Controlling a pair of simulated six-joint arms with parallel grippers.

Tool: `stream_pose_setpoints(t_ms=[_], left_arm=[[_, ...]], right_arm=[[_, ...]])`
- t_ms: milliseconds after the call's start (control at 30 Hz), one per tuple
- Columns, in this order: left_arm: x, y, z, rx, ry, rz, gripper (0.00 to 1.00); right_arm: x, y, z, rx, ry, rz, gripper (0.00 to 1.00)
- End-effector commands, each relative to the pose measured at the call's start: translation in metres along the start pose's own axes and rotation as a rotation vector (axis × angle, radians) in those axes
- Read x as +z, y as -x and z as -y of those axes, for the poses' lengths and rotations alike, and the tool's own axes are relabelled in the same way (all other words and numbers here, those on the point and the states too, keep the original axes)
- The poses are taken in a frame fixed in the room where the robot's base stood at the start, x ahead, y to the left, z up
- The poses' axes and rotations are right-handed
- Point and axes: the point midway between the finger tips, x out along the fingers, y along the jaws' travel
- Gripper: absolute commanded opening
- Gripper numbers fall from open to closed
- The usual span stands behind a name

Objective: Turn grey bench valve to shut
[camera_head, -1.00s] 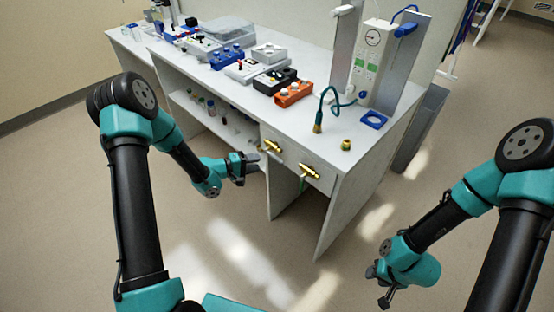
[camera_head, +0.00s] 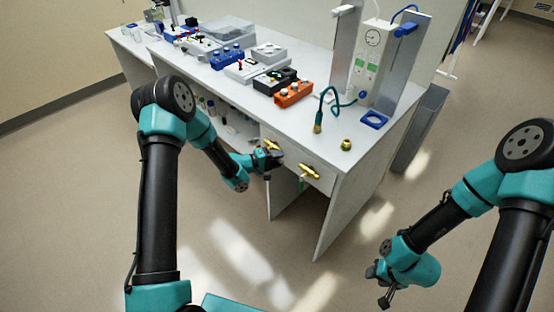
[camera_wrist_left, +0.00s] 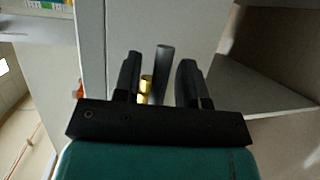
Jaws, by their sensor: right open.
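Two brass valves sit on the bench's front panel. The left brass valve (camera_head: 272,145) is partly hidden behind my left gripper (camera_head: 274,160). In the left wrist view, a grey lever (camera_wrist_left: 162,60) stands between the two fingers of my left gripper (camera_wrist_left: 160,75), with a gap on each side, and a bit of brass (camera_wrist_left: 146,88) shows beside it. The fingers are apart and not closed on the lever. The lever's full direction is hidden. My right gripper (camera_head: 382,285) is open, low and away from the bench.
The right brass valve (camera_head: 310,171) with a green handle (camera_head: 301,185) is close beside my left gripper. The white bench (camera_head: 320,125) carries an orange block (camera_head: 293,95), a green hose (camera_head: 322,105) and a brass fitting (camera_head: 346,145). The floor in front is clear.

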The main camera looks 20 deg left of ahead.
Motion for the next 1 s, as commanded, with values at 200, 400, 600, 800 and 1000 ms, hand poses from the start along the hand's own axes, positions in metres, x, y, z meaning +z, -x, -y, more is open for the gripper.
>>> stream_pose_setpoints(t_ms=[200, 400, 600, 800, 1000], left_arm=[[0.0, 0.0, 0.0, 0.0, 0.0, 0.0, 0.17], [0.0, 0.0, 0.0, 0.0, 0.0, 0.0, 0.0], [0.0, 0.0, 0.0, 0.0, 0.0, 0.0, 0.0], [-0.001, 0.002, 0.0, -0.001, -0.003, -0.002, 0.0], [-0.006, 0.014, 0.004, -0.011, -0.027, -0.028, 0.0]], right_arm=[[0.0, 0.0, 0.0, 0.0, 0.0, 0.0, 0.43], [0.0, 0.0, 0.0, 0.0, 0.0, 0.0, 0.43], [0.0, 0.0, 0.0, 0.0, 0.0, 0.0, 0.43], [0.0, 0.0, 0.0, 0.0, 0.0, 0.0, 0.43], [0.0, 0.0, 0.0, 0.0, 0.0, 0.0, 0.43]])
